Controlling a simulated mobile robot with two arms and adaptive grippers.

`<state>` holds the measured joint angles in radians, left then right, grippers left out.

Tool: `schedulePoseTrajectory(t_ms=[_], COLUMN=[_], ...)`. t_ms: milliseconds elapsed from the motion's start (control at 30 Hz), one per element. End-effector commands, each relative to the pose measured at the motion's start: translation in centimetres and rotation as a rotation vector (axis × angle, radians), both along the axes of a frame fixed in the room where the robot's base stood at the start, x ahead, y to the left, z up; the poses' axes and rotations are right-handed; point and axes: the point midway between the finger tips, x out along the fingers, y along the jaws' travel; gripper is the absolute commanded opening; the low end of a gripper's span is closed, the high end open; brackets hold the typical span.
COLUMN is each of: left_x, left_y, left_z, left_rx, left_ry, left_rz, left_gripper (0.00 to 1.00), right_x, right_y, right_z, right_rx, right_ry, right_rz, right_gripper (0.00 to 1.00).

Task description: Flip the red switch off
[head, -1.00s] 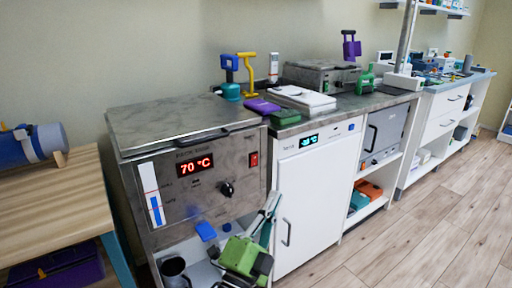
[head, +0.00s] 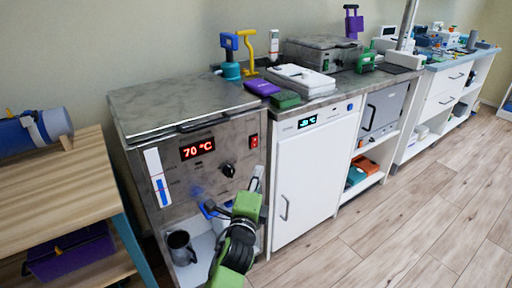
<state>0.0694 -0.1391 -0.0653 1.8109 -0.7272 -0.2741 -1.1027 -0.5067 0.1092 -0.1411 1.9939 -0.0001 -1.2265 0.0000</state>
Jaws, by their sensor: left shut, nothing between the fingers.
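The red switch (head: 253,141) is on the front panel of the grey metal heating unit (head: 210,156), right of the lit red "70 °C" display and above the black knob (head: 228,170). It looks lit, and nothing covers it. My left gripper (head: 259,170) points up in front of the panel's lower right part, just below the switch and right of the knob. Its fingers are shut and empty, and they look apart from the switch. My right gripper is not in view.
A blue handle (head: 210,209) is low on the unit's front, beside my left arm. A dark mug (head: 180,246) stands on the shelf below. A white cabinet (head: 308,185) adjoins on the right. A wooden table (head: 60,180) is at the left.

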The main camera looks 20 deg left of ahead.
Motion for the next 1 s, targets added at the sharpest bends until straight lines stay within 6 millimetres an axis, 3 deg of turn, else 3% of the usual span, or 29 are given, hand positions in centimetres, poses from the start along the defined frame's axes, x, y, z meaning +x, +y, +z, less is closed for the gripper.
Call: schedulePoseTrajectory(t_ms=[500,700,1000], left_x=[9.5,10.9,11.3], left_y=[1.8,3.7,4.2], left_z=[0.9,1.3,1.3], left_rx=[0.003,0.001,-0.002], left_ry=[-0.002,-0.002,-0.001], left_rz=[0.002,0.000,0.000], left_gripper=[0.00,0.00,0.00], right_x=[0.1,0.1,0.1], right_y=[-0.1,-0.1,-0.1], right_z=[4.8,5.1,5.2], right_rx=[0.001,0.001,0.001], right_ry=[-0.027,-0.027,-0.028], right_rz=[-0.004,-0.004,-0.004], right_gripper=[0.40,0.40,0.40])
